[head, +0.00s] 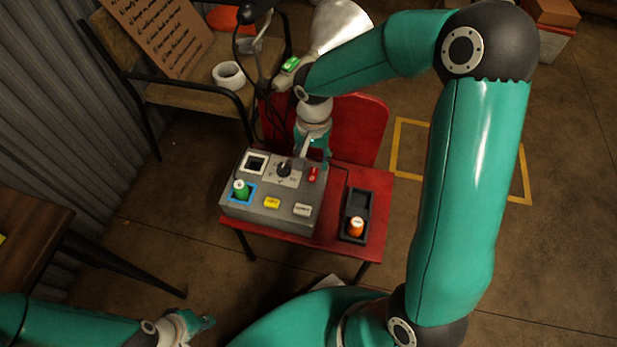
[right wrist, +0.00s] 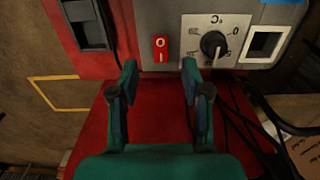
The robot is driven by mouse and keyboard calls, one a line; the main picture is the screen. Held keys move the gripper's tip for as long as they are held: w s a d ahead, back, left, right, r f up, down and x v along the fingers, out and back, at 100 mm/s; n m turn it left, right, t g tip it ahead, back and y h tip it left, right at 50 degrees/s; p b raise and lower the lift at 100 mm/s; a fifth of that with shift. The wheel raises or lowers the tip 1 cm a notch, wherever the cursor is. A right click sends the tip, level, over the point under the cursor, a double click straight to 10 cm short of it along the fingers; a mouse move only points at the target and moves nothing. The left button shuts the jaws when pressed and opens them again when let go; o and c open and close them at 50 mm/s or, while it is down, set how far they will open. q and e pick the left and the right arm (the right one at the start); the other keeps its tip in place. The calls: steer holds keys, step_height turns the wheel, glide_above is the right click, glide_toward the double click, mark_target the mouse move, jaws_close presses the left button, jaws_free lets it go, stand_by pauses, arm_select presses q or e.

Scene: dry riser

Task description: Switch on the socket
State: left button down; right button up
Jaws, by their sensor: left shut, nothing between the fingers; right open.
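A black dial (head: 284,170) with a scale sits beside the switch. My right gripper (right wrist: 159,68) is open and empty at that edge, its fingers spread to either side of the switch; I cannot tell if they touch the box. My left gripper (head: 207,322) is shut and empty at lower left, away from the box.
The box also has a green piece (head: 241,190) in a blue frame, a square opening (head: 254,163), a yellow button (head: 272,203) and a white button (head: 303,210). A black tray (head: 361,202) holds an orange cylinder (head: 355,227). Dark cables run near the box.

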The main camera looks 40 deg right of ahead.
mark_target(312, 177)
step_height(312, 177, down, 7)
steer(key=shift+r+b, duration=0.2)
steer(key=shift+b, duration=0.6)
